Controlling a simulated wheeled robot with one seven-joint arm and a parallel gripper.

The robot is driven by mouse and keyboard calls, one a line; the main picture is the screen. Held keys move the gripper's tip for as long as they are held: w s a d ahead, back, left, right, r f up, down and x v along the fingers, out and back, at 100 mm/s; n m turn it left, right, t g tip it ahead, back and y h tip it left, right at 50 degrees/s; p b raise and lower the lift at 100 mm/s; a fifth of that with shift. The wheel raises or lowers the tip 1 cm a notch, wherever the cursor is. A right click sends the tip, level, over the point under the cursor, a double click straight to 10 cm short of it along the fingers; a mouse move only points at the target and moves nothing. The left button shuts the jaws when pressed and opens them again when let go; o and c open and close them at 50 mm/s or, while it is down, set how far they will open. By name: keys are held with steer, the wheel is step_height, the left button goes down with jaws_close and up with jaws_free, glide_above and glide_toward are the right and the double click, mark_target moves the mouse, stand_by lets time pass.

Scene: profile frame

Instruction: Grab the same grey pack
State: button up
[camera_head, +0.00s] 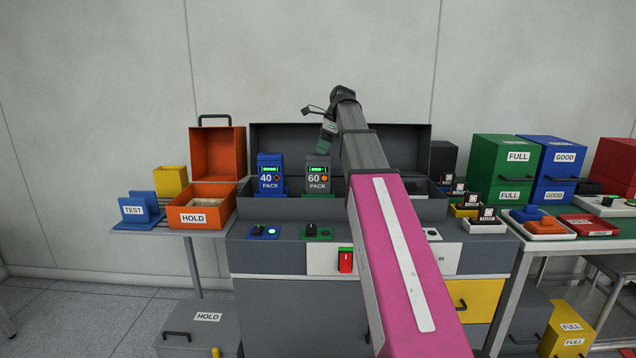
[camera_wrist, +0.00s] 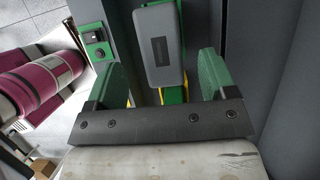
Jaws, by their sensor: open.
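The grey pack (camera_head: 317,183), marked "60 PACK" with a green light bar and an orange dot, stands upright in a green holder on the grey bench. In the wrist view, the top of the grey pack (camera_wrist: 161,48) shows between my two green fingers, with gaps on both sides. My gripper (camera_head: 325,143) is open and empty, just above the pack in the head view. My gripper also fills the lower middle of the wrist view (camera_wrist: 164,65). I cannot tell whether the fingertips are down beside the pack or still above it.
A blue "40 PACK" (camera_head: 270,180) stands just left of the grey one. An open orange HOLD box (camera_head: 202,217) and a blue TEST stand (camera_head: 139,210) are farther left. The raised dark lid (camera_head: 280,137) rises behind. Green FULL boxes (camera_head: 500,175) stand right.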

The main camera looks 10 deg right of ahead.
mark_target(318, 155)
steer(key=x, duration=0.4)
steer(key=shift+f, duration=0.15)
jaws_close()
step_height(318, 155, up, 10)
steer(key=shift+r, duration=0.1)
stand_by(0.5)
